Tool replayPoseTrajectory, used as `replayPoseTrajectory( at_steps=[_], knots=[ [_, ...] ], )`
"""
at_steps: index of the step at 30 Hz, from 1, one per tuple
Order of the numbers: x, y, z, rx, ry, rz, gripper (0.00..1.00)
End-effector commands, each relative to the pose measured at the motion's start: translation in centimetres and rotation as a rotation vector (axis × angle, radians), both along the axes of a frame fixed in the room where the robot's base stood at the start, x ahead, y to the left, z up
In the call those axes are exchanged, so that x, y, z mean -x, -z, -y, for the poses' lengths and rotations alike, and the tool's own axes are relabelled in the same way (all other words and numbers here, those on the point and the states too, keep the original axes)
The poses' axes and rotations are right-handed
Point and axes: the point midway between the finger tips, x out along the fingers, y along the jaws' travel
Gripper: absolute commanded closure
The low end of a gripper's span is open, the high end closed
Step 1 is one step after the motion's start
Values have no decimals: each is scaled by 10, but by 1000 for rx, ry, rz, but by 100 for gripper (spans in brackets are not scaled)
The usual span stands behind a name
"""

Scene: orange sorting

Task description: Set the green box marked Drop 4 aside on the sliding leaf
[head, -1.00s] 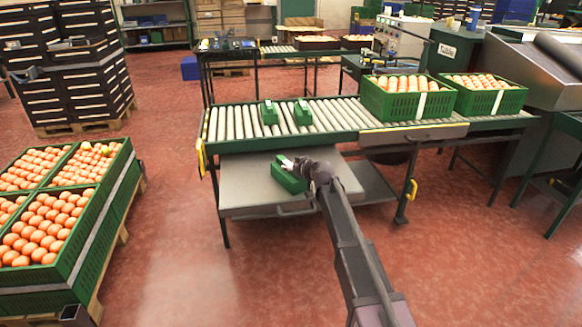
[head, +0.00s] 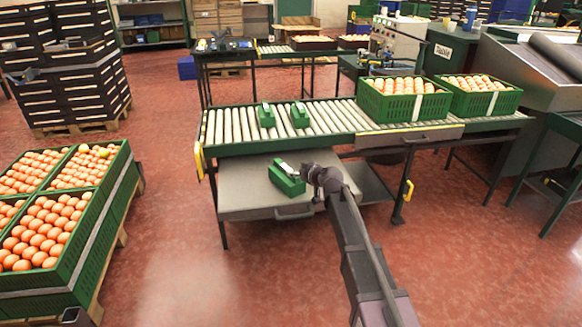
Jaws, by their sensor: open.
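A green box (head: 287,182) with a pale top piece is on or just over the grey sliding leaf (head: 241,190), which is pulled out below the roller conveyor. I cannot read any marking on it. My gripper (head: 307,174) is just right of this box, close to its right end. Its fingers are small and dark here, and it looks open; whether it touches the box I cannot tell. Two similar small green boxes stand on the conveyor rollers, a left one (head: 266,116) and a right one (head: 300,115).
Two green crates of oranges, a nearer one (head: 402,105) and a farther one (head: 484,100), stand at the conveyor's right. Stacked orange crates (head: 80,245) fill the left foreground. The leaf has bare room left of the box. Red floor lies open in front.

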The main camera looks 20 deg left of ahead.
Motion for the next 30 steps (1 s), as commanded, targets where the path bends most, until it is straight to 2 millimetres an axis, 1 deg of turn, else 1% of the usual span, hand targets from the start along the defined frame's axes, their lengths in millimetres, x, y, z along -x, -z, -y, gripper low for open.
replayPoseTrajectory(
  at_steps=[1, 6, 12, 18, 30],
  knots=[
    [8, -7, 9, 0, 1, 0, 32],
    [22, -17, 28, -1, 0, -1, 32],
    [32, -23, 42, 1, 0, 1, 32],
    [34, -24, 46, 1, 0, 1, 32],
    [34, -24, 46, 0, 0, 0, 32]
  ],
)
